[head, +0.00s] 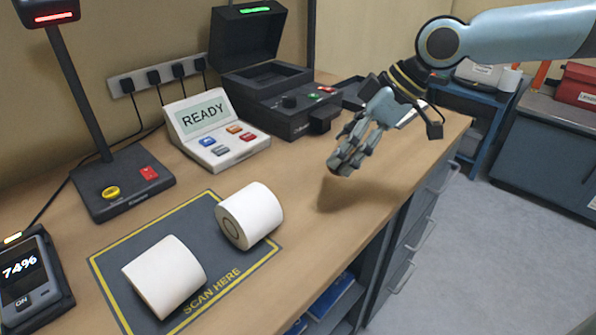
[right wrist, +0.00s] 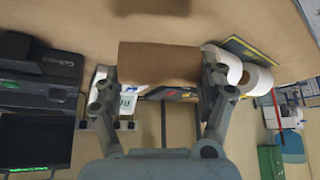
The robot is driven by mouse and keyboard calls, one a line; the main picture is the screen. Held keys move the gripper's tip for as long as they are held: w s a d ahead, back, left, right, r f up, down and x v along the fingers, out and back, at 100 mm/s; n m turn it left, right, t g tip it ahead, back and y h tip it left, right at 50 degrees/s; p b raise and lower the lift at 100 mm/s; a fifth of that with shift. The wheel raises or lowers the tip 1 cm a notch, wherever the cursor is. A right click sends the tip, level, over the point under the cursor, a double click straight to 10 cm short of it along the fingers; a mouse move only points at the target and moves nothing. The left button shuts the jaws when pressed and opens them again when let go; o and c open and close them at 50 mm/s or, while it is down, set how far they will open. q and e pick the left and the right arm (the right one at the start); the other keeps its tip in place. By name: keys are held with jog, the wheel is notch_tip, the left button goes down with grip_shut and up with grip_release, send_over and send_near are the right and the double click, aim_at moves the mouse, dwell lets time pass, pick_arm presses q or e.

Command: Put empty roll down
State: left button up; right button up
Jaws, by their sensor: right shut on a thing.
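My right gripper (head: 345,160) hangs over the wooden bench, to the right of the scan mat. In the right wrist view its fingers (right wrist: 160,85) are closed on the ends of a brown cardboard tube, the empty roll (right wrist: 158,62). In the head view the fingers largely hide the roll, and a dark shadow lies on the bench below them. My left gripper is not in view.
A READY console (head: 212,130) and a black printer with its lid raised (head: 285,110) stand at the back. A scanner stand (head: 120,188) and a handheld device showing 74% (head: 28,280) are at the left. Bare bench (head: 300,225) lies around the gripper, near the front edge.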

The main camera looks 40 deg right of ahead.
jog(key=a+f, duration=0.1)
jog(key=a, duration=0.1)
jog(key=a+f+b, duration=0.1)
jog(key=w+a+f+b, duration=0.1)
jog(key=a, duration=0.1)
jog(key=shift+w+a+f, duration=0.1)
jog(key=shift+a+f, duration=0.15)
jog(key=shift+a, duration=0.1)
jog(key=shift+w+a+f, duration=0.1)
jog(key=shift+a+f, duration=0.2)
jog(key=shift+a, duration=0.2)
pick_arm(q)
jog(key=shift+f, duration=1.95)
pick_arm(e)
jog(key=shift+f, duration=2.05)
pick_arm(q)
jog(key=shift+b, duration=0.3)
pick_arm(e)
jog(key=shift+f, duration=0.1)
jog(key=o, duration=0.8)
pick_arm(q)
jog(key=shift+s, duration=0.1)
pick_arm(e)
jog(key=shift+o, duration=0.2)
jog(key=shift+r, duration=0.2)
